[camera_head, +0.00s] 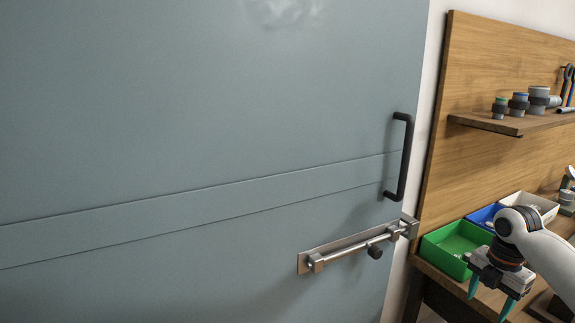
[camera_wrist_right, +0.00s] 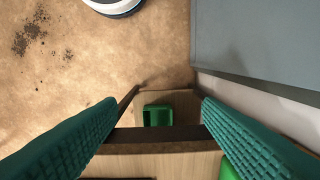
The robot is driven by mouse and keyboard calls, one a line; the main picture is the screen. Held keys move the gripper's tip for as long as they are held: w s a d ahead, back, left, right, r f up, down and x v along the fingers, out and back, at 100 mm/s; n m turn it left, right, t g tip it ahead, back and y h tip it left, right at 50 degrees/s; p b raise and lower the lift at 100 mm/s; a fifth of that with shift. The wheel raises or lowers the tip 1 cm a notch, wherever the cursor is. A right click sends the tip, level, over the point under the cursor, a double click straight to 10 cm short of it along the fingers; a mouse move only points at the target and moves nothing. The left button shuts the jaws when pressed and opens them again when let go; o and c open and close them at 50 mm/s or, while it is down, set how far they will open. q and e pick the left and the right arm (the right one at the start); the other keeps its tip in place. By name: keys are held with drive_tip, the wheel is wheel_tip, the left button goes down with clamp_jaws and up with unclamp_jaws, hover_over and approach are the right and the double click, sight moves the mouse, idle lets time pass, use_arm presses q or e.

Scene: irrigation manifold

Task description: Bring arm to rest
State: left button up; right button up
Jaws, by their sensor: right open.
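My right arm (camera_head: 545,255) comes in from the right edge in the head view, white with dark joints. Its gripper (camera_head: 489,299) points down beside the green bin, near the workbench's front edge. In the right wrist view the two teal ribbed fingers of the right gripper (camera_wrist_right: 155,112) stand wide apart with nothing held between them. Beyond them, a small green square object (camera_wrist_right: 157,116) shows on a wooden surface. My left gripper is not in either view.
A grey-blue door (camera_head: 200,120) with a black handle (camera_head: 404,158) and a metal slide bolt (camera_head: 345,247) fills the left. On the bench are a green bin (camera_head: 432,262), a blue bin (camera_head: 480,214) and a white bin (camera_head: 543,207). A shelf (camera_head: 510,124) holds several fittings.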

wheel_tip(320, 180, down, 20)
drive_tip(key=w+a+m+t, duration=0.1)
drive_tip(key=w+a+m, duration=0.15)
drive_tip(key=m, duration=0.35)
drive_tip(key=s+a+f+m, duration=0.1)
drive_tip(key=s+f+m, duration=0.25)
drive_tip(key=f, duration=0.55)
drive_tip(key=s+a+f+m, duration=0.2)
drive_tip(key=s+f, duration=0.2)
drive_tip(key=f, duration=0.4)
drive_tip(key=s+a+f+m, duration=0.3)
drive_tip(key=s+f, duration=0.7)
drive_tip(key=s, duration=0.4)
drive_tip(key=s+a+f+m, duration=0.4)
drive_tip(key=s+f, duration=0.7)
drive_tip(key=s, duration=0.4)
drive_tip(key=shift+s+a, duration=0.25)
drive_tip(key=shift+a, duration=0.6)
drive_tip(key=s+a, duration=0.1)
drive_tip(key=s, duration=0.3)
drive_tip(key=s+a+f+m, duration=0.1)
drive_tip(key=s+a, duration=0.1)
drive_tip(key=s, duration=0.2)
drive_tip(key=s+a+f+m, duration=0.1)
drive_tip(key=s, duration=0.3)
drive_tip(key=shift+s+a+f, duration=0.1)
drive_tip(key=shift+s+a, duration=0.2)
drive_tip(key=shift+a, duration=0.1)
drive_tip(key=shift+c, duration=0.3)
